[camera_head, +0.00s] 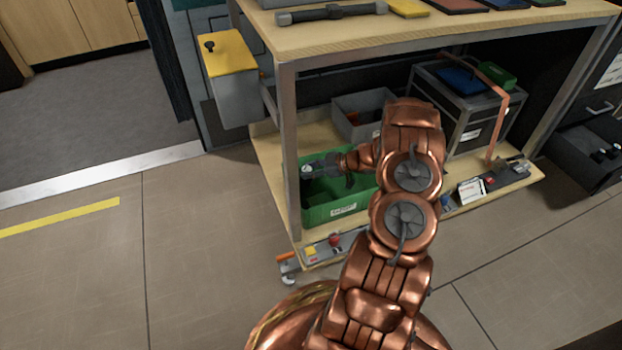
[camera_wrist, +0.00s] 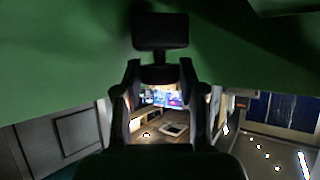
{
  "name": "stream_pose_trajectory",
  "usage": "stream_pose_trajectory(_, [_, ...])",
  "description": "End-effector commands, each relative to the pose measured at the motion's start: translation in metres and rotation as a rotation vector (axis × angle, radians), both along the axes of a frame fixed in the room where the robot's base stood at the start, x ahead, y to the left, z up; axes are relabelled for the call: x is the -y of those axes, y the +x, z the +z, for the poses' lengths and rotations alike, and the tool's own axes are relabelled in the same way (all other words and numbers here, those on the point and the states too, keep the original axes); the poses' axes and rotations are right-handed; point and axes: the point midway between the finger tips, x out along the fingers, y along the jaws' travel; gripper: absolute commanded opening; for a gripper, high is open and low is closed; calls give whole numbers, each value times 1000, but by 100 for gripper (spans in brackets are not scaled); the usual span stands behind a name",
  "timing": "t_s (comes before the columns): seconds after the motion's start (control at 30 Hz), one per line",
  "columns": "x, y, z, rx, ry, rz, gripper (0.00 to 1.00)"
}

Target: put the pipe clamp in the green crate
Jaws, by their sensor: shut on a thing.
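The green crate (camera_head: 338,208) stands on the low shelf at the left end of the bench. My gripper (camera_head: 322,168) is over its opening, low and close to the rim. In the wrist view, my gripper's fingers (camera_wrist: 159,73) close around a dark, T-shaped piece, which I take to be the pipe clamp (camera_wrist: 160,32). Its details are too dark to make out. In the wrist view, the green crate's wall (camera_wrist: 60,62) fills the upper part, close to the held piece. My arm hides part of the crate's right side in the head view.
A grey bin (camera_head: 350,104) stands behind the crate, and a grey case (camera_head: 480,118) stands to the right. The bench's metal post (camera_head: 290,150) rises by the crate's left end. The tabletop (camera_head: 450,33) overhangs the shelf. Floor at left is clear.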

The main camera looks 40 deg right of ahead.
Motion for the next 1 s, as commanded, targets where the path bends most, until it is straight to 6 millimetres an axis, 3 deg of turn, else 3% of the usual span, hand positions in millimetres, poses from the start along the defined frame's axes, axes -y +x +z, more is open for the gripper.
stream_pose_trajectory(0.2, [-1,0,-34,-2,4,0,0])
stream_pose_trajectory(0.63, [0,0,-38,0,1,0,0])
stream_pose_trajectory(0.67, [0,0,-38,0,0,1,41])
stream_pose_trajectory(0.9, [0,0,-38,0,0,1,65])
stream_pose_trajectory(1.0, [0,0,-38,0,0,1,65])
